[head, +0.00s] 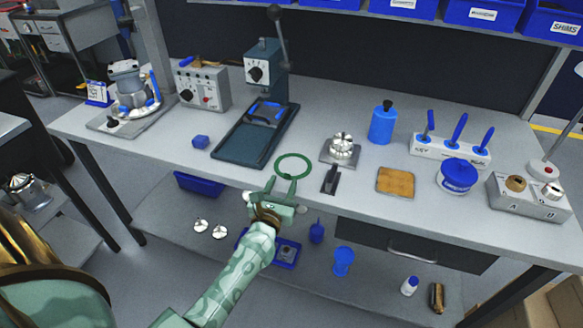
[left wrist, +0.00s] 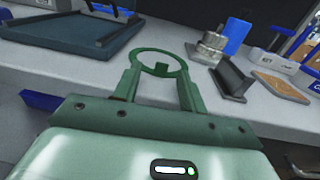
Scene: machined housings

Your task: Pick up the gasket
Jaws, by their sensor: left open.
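The gasket is a thin green ring (head: 294,166) lying flat on the grey workbench near its front edge, in the middle of the head view. In the left wrist view the ring (left wrist: 159,53) shows just beyond the fingertips, partly hidden by them. My left gripper (head: 282,180) is open and empty, its two fingers pointing at the near side of the ring. In the left wrist view the gripper (left wrist: 160,78) has a finger on each side of the near rim; I cannot tell whether they touch it. My right gripper is not in view.
A dark press (head: 245,135) stands left of the ring. A black angled block (head: 331,180) and a metal part on a plate (head: 341,148) stand close on the right. A tan pad (head: 395,181) lies farther right. The bench has bare room around the ring.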

